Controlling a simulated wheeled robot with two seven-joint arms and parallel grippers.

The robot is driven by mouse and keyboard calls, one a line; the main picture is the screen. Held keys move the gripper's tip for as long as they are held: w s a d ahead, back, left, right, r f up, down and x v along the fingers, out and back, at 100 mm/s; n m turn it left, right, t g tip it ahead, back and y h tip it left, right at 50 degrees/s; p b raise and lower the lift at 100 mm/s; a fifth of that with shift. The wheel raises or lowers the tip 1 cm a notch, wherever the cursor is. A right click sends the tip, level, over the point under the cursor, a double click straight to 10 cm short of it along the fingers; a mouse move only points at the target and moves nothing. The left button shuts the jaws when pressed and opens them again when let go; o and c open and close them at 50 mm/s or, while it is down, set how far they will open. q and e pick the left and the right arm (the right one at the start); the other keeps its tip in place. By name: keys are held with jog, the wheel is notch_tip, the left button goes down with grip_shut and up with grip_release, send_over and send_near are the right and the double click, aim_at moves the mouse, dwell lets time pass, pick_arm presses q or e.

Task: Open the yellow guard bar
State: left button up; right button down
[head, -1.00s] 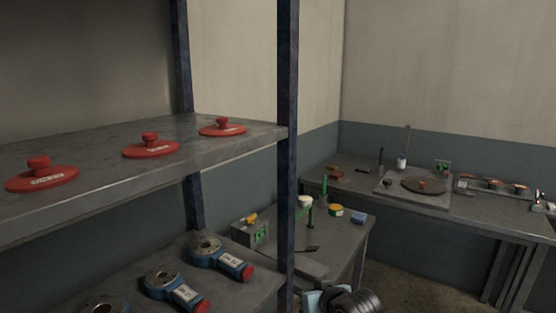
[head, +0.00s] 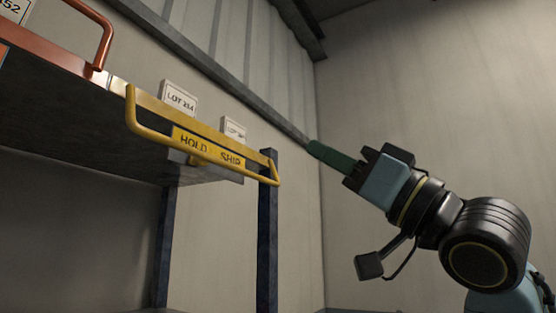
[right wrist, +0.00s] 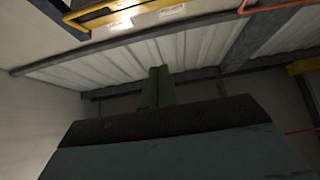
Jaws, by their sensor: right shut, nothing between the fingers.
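The yellow guard bar (head: 131,108) runs along the front edge of a high shelf in the head view, left of centre. It carries a plate (head: 208,148) reading HOLD and SHIP. It also shows at the top left of the right wrist view (right wrist: 100,17). My right gripper (head: 314,149) has green fingers, shut and empty, pointing up and left. In the picture it is to the right of the bar's right end, with a gap between them. My left gripper is not in view.
Two white lot cards (head: 178,99) stand above the bar. An orange bar (head: 104,42) is on the shelf edge further left. A dark blue post (head: 267,235) stands below the bar's right end. The space between post and gripper looks clear.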

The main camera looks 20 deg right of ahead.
jog(key=w+a+r+p, duration=0.2)
jog(key=w+a+r, duration=0.1)
jog(key=w+a, duration=0.3)
jog(key=shift+w+a+r+p, duration=0.15)
jog(key=shift+w+a+p, duration=0.2)
jog(key=shift+w, duration=0.95)
